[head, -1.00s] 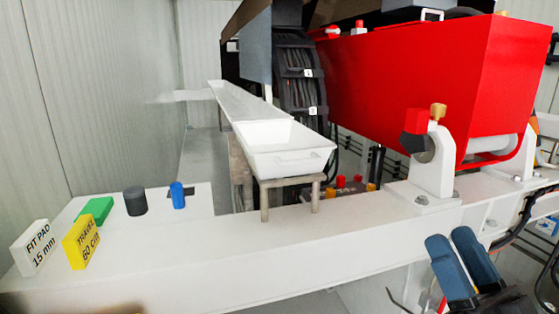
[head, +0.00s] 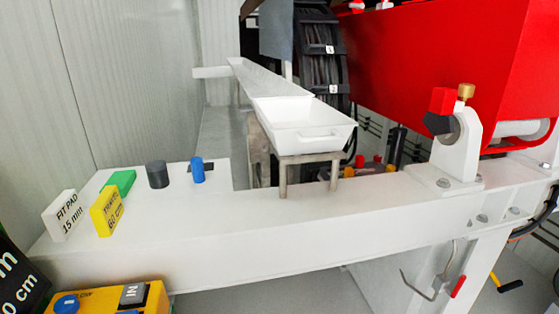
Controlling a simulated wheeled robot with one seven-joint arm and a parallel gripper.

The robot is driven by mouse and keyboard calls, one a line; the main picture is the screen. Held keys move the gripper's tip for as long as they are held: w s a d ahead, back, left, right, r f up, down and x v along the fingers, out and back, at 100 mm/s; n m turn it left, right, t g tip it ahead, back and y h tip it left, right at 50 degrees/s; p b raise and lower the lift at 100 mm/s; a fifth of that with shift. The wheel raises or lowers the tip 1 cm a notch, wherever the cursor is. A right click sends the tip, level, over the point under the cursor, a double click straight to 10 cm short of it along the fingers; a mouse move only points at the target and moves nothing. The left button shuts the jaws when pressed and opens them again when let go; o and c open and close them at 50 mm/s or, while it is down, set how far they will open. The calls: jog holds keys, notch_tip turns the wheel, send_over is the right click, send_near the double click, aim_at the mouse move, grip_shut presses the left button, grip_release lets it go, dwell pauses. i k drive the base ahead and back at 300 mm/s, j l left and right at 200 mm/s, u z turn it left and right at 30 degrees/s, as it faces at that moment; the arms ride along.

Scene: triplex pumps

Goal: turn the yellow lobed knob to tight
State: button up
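A small brass-yellow knob (head: 466,91) sits on top of a white bearing bracket (head: 458,150) at the right, beside a red block (head: 443,101) and a dark part. It is too small for me to tell whether it is lobed or how tight it is. No other clearly lobed yellow knob shows. My gripper is out of view in the head view now.
A white tray (head: 318,140) stands on a small stand at the beam (head: 330,215). Yellow (head: 107,213), white (head: 62,215) and green (head: 121,183) blocks and black (head: 157,174) and blue (head: 197,170) cylinders stand left. A yellow box (head: 105,300) is at bottom left.

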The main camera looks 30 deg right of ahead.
aim_at(390, 169)
jog(key=z, duration=0.7)
